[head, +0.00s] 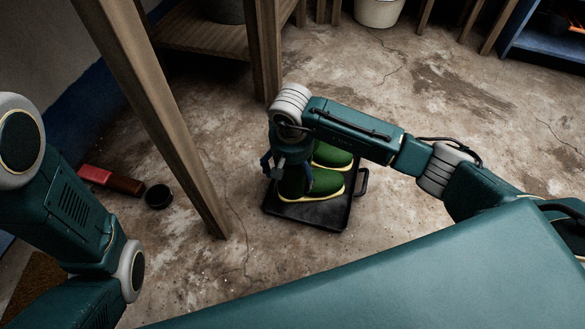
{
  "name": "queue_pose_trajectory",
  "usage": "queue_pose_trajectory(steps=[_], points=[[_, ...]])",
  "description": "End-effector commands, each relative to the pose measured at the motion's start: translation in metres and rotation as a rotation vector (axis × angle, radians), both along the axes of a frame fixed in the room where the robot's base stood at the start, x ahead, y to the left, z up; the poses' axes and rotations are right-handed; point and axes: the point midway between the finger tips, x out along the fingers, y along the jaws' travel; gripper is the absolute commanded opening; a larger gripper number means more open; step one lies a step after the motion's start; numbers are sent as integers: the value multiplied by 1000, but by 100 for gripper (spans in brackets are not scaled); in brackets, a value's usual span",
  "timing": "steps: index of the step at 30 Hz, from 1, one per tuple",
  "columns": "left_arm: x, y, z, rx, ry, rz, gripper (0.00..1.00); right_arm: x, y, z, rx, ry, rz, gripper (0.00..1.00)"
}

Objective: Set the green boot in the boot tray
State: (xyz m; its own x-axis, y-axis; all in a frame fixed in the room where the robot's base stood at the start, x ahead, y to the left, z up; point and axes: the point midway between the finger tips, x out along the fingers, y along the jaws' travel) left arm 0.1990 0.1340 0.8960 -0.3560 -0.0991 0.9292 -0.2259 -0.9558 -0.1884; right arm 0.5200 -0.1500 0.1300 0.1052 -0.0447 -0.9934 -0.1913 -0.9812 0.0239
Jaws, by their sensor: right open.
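Two green boots with pale yellow soles are in the black boot tray (312,214) on the floor in the middle of the head view. The front green boot (322,184) rests in the tray, below my right gripper. The back green boot (332,155) is beside it, partly hidden by my right arm. My right gripper (288,177) is open over the front boot, its fingers around or just above the boot; I cannot tell if they touch it. My left arm shows at the left edge, but its gripper is out of the picture.
A wooden post (165,115) slants down to the floor left of the tray. A red-handled brush (112,181) and a small black round tin (158,196) lie on the floor behind it. A pale bucket (379,12) stands at the back. The floor right of the tray is clear.

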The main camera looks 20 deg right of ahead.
Motion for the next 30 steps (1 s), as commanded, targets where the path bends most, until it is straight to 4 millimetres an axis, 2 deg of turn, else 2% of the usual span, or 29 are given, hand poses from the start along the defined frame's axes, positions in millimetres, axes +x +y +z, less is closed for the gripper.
queue_pose_trajectory(steps=[5,12,18,22,30], points=[[-1,0,0,1,-3,-1,0,0,0,26,-1,-8,1,90],[-2,0,0,0,-5,-2,0,-6,3,79,-1,-8,2,90],[-2,0,0,1,-6,-1,0,-9,4,108,0,-6,-1,90],[-2,0,0,1,-6,-1,0,-11,5,117,-1,-4,0,90],[-2,0,0,1,-6,-1,0,-12,5,118,-1,-3,0,90]])
